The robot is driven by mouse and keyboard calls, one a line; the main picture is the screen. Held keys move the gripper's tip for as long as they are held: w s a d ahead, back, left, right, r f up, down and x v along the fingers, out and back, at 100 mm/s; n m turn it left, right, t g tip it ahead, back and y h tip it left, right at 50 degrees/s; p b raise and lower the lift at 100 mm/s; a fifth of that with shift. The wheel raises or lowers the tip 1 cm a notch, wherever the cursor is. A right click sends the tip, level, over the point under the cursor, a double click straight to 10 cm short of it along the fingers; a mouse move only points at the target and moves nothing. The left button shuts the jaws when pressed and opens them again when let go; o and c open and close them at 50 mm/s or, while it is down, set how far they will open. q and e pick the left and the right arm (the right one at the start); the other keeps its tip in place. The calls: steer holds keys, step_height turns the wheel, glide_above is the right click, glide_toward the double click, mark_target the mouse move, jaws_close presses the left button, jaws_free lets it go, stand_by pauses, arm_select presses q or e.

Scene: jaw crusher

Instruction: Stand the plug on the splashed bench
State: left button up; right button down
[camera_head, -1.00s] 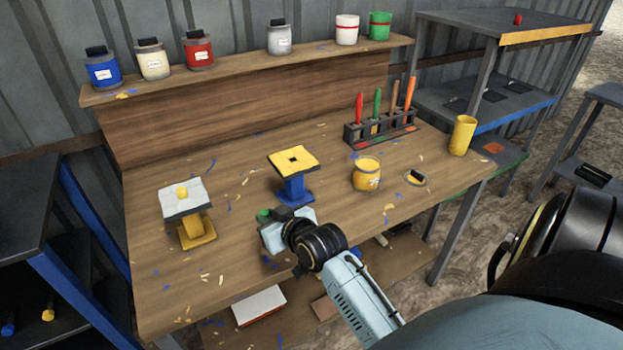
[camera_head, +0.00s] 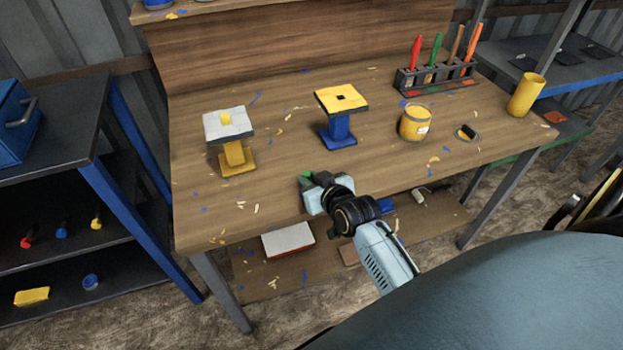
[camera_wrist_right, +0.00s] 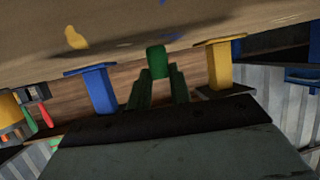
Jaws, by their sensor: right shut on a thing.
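The green plug (camera_wrist_right: 156,61) is held between the fingers of my right gripper (camera_wrist_right: 159,86) in the right wrist view. In the head view my right gripper (camera_head: 312,180) is over the bench's front edge, in front of the blue stand, and only a bit of green plug (camera_head: 305,175) shows. The splashed bench (camera_head: 280,130) is wooden with blue, yellow and white paint marks. In the wrist view the bench appears upside down, with the plug's end close to its surface; I cannot tell if they touch. My left gripper is not in view.
A blue stand with a yellow top (camera_head: 341,98) and a yellow stand with a white top (camera_head: 228,125) stand on the bench. A yellow pot (camera_head: 415,123), a brush rack (camera_head: 438,78) and a yellow cup (camera_head: 526,95) are at right. Bare wood lies left of the gripper.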

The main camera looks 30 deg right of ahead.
steer(key=c, duration=1.3)
jaws_free()
steer(key=shift+f, duration=0.1)
steer(key=shift+s+r, duration=0.15)
steer(key=shift+r, duration=0.1)
steer(key=shift+p+v, duration=1.1)
steer(key=shift+v, duration=4.7)
steer(key=shift+f, duration=0.1)
